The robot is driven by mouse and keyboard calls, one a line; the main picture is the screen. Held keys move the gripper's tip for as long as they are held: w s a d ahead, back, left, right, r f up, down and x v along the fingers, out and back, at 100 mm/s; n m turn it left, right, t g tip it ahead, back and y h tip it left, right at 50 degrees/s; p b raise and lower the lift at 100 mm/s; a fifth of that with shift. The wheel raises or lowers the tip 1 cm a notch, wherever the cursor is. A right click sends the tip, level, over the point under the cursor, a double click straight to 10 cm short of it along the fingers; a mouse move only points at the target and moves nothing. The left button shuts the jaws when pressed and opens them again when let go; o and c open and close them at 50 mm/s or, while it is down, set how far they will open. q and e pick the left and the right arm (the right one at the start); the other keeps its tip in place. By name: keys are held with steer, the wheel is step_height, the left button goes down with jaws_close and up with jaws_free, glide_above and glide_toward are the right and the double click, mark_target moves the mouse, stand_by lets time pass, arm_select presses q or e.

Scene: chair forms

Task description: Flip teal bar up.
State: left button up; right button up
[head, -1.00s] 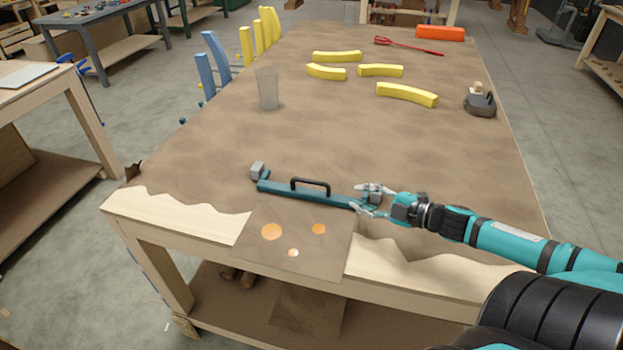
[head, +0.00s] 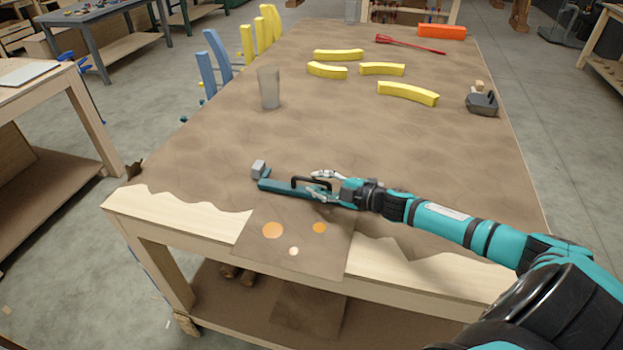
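The teal bar (head: 280,187) lies flat near the front edge of the brown-covered table, with a grey block (head: 259,169) at its left end. A black handle (head: 298,181) rises from its top side. My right gripper (head: 318,185) reaches in from the right at the handle, with its fingers apart, one beyond the bar and one on the near side. The gripper covers the bar's right part. I cannot tell whether the fingers touch the handle. My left gripper is not in the picture.
Several yellow curved pieces (head: 408,94) lie farther back. A clear cup (head: 269,88) stands at left centre, and a dark grey tool (head: 482,103) sits at the right edge. A flap with orange spots (head: 295,240) hangs over the front edge. The table's middle is clear.

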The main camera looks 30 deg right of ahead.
steer(key=shift+x, duration=1.4)
jaws_close()
